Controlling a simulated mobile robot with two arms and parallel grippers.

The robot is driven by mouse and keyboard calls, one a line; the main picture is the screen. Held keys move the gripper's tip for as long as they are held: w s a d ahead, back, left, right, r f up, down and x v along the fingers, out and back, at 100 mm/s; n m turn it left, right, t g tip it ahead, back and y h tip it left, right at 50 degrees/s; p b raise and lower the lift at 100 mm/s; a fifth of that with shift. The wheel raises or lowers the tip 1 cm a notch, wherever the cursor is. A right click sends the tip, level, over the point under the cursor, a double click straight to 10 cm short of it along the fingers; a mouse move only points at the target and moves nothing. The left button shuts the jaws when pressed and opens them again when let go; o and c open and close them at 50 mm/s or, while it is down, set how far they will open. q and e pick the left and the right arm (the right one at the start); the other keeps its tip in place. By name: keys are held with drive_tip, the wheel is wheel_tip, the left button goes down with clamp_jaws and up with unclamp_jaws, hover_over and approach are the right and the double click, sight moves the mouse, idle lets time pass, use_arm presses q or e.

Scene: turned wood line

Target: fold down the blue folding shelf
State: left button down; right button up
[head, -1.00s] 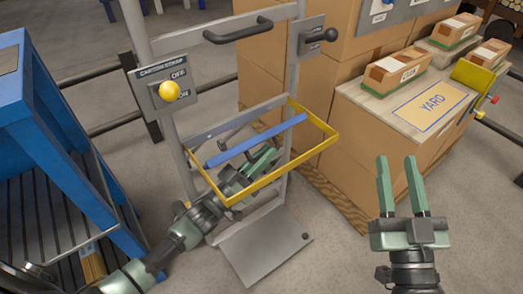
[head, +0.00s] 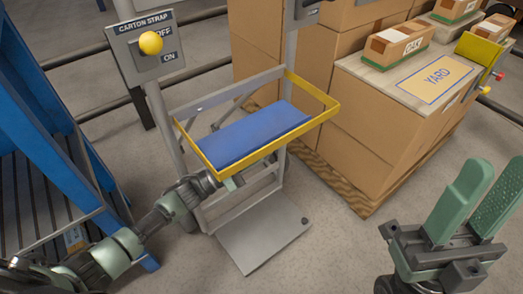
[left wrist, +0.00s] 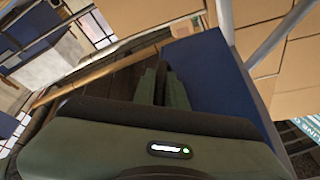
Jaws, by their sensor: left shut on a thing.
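The blue folding shelf (head: 258,134) shows its broad face inside the yellow rail (head: 318,118) of a grey upright cart frame. It looks close to flat, sloping a little. My left gripper (head: 234,181) reaches in from the left beneath the shelf's front edge. Its fingers are mostly hidden by the shelf and rail. In the left wrist view the left fingers (left wrist: 160,88) are shut against the blue panel (left wrist: 205,72); the exact grip is hard to see. My right gripper (head: 478,205) is open and empty at the lower right, away from the cart.
A carton strap switch plate (head: 145,45) with a yellow knob stands left of the shelf. Stacked cartons (head: 385,125) on a pallet are close on the right. A blue rack (head: 45,120) is at the left. A grey foot plate (head: 262,238) lies below.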

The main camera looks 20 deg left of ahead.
sight(227, 146)
use_arm(q)
drive_tip(key=shift+f+m, duration=0.25)
drive_tip(key=shift+m, duration=0.05)
drive_tip(key=shift+a, duration=0.1)
drive_tip(key=c, duration=1.7)
unclamp_jaws()
drive_tip(key=p+v, duration=0.1)
drive_tip(key=v, duration=0.6)
drive_tip(key=shift+a+f, duration=0.15)
drive_tip(key=shift+a, duration=0.1)
